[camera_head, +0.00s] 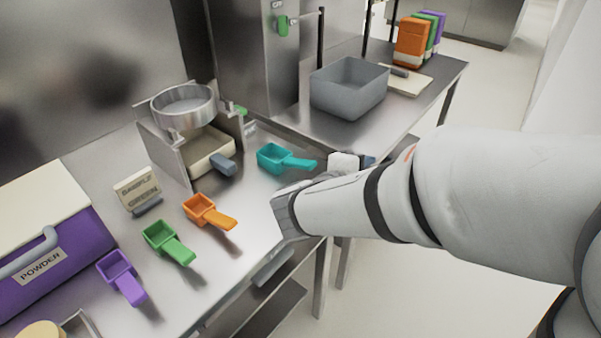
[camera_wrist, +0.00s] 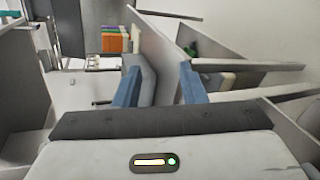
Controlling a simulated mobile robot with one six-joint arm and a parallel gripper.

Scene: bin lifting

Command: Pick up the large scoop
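Four scoops lie on the steel counter in the head view: a teal scoop (camera_head: 275,157), an orange scoop (camera_head: 205,211), a green scoop (camera_head: 165,240) and a purple scoop (camera_head: 120,274). The teal one looks largest, with its handle pointing right. My gripper (camera_head: 368,160) is partly hidden behind my arm, to the right of the teal handle and apart from it. In the wrist view my gripper (camera_wrist: 158,86) has its two blue fingers apart with no scoop between them. A small teal patch shows at that view's upper left edge.
A sifter stand with a round metal sieve (camera_head: 184,106) stands behind the scoops. A purple powder box (camera_head: 60,262) and a sample card (camera_head: 136,188) are at left. A grey bin (camera_head: 348,88) and coloured boxes (camera_head: 412,42) stand at the back. The counter's front edge runs beneath my arm.

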